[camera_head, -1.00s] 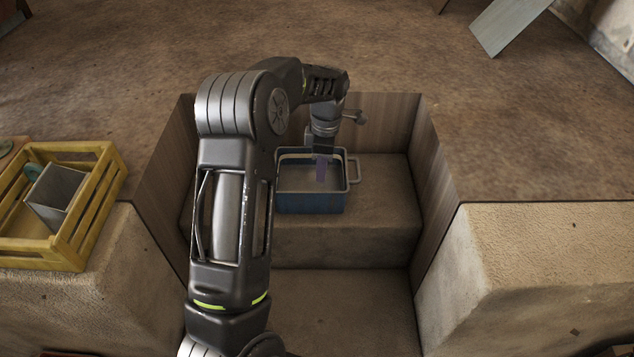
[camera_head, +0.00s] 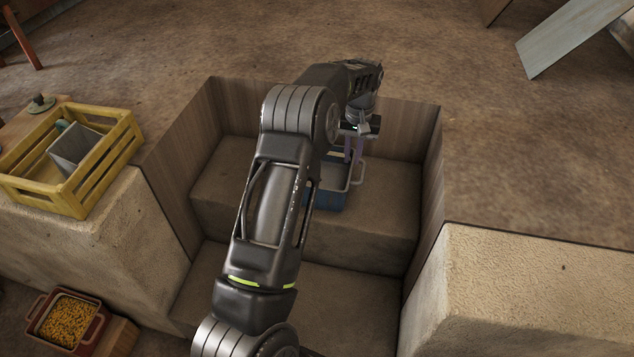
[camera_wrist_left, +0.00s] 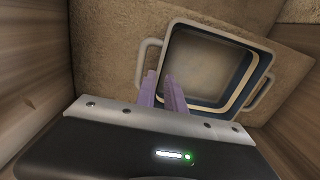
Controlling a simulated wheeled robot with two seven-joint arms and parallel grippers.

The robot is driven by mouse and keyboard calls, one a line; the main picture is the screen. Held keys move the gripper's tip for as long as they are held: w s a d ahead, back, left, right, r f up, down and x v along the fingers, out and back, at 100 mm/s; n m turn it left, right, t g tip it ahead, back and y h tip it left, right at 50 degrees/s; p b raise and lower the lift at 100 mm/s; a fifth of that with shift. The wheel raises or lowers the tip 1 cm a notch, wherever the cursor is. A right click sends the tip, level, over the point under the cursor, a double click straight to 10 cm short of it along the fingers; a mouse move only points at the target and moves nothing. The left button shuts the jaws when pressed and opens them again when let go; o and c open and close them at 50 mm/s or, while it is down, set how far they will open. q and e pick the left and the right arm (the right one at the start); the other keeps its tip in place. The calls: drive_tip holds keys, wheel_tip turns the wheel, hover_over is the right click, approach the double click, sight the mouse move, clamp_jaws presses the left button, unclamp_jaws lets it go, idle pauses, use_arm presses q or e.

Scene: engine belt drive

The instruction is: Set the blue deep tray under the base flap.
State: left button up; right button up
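The blue deep tray (camera_head: 326,196) sits on the upper step inside the sunken pit, partly hidden by my left arm. It looks empty in the left wrist view (camera_wrist_left: 206,62), with a handle at each end. My left gripper (camera_head: 354,156) points down at the tray near its right-hand handle. Its two purple fingers (camera_wrist_left: 161,80) show a narrow gap, close to the tray's rim and one handle. I cannot tell whether they touch the rim. My right gripper is out of view. I cannot make out a base flap for certain.
Wooden pit walls (camera_head: 432,150) stand close around the step. A yellow crate (camera_head: 105,165) holding a grey bin is on the left ledge. A red container of yellow bits (camera_head: 68,322) is at lower left. A grey slanted panel (camera_head: 572,36) stands at top right.

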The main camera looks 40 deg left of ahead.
sight(335, 175)
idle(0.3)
use_arm(q)
drive_tip(key=shift+f, duration=1.3)
drive_tip(key=shift+s+f+b, duration=0.15)
drive_tip(key=shift+f+b, duration=0.5)
drive_tip(key=shift+f, duration=1.95)
clamp_jaws()
